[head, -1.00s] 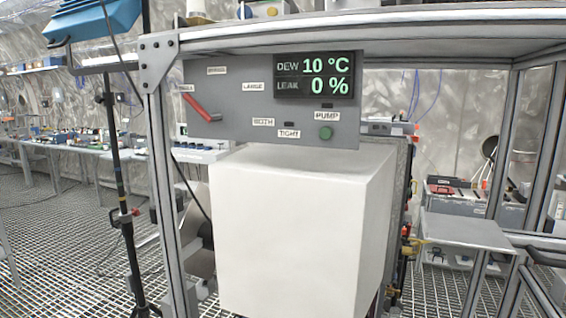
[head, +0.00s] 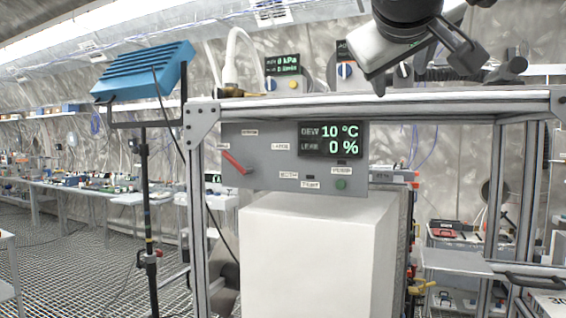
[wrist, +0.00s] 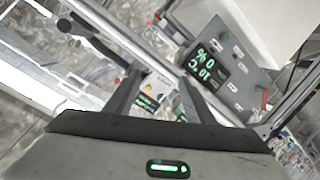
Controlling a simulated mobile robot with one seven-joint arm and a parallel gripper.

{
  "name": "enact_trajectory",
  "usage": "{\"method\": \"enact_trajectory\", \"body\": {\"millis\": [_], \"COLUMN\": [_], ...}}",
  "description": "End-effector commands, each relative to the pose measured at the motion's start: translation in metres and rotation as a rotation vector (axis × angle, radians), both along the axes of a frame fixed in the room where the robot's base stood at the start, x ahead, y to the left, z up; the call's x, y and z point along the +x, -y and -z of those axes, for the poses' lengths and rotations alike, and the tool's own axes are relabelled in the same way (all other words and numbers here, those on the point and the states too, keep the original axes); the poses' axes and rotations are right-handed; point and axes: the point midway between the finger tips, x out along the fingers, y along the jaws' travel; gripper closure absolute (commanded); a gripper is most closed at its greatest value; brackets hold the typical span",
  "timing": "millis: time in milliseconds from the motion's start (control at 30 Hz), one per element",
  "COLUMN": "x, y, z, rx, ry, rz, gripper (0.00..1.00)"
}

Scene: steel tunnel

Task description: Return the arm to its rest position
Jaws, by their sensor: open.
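My arm (head: 405,50) shows at the top right of the head view, above the steel frame's top shelf. My gripper (wrist: 160,78) is open in the wrist view, its two dark fingers apart with nothing held between them. The grey control panel (head: 235,180) with its red lever (head: 237,163) hangs under the shelf, apart from my arm. Its display (head: 333,139) reads dew 10 °C and leak 0 %. The display also shows rotated in the wrist view (wrist: 208,66).
A white box (head: 310,260) stands under the panel. The metal shelf edge (head: 400,106) runs below my arm. Instruments with a small display (head: 282,65) stand on the shelf. A blue lamp-like unit (head: 143,72) on a black stand (head: 147,215) is at the left.

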Motion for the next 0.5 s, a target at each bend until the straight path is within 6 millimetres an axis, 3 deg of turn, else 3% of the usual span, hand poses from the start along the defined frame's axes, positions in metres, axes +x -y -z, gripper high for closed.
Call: {"method": "enact_trajectory", "body": {"millis": [167,267,500], "x": [-0.010,-0.025,-0.098], "y": [-0.004,-0.007,-0.023], "z": [0.073,0.129,0.284], "rx": [0.091,0.167,0.411], "ry": [-0.165,-0.277,-0.577], "rz": [-0.022,-0.030,-0.021], "gripper": [0.51,0.51,0.51]}}
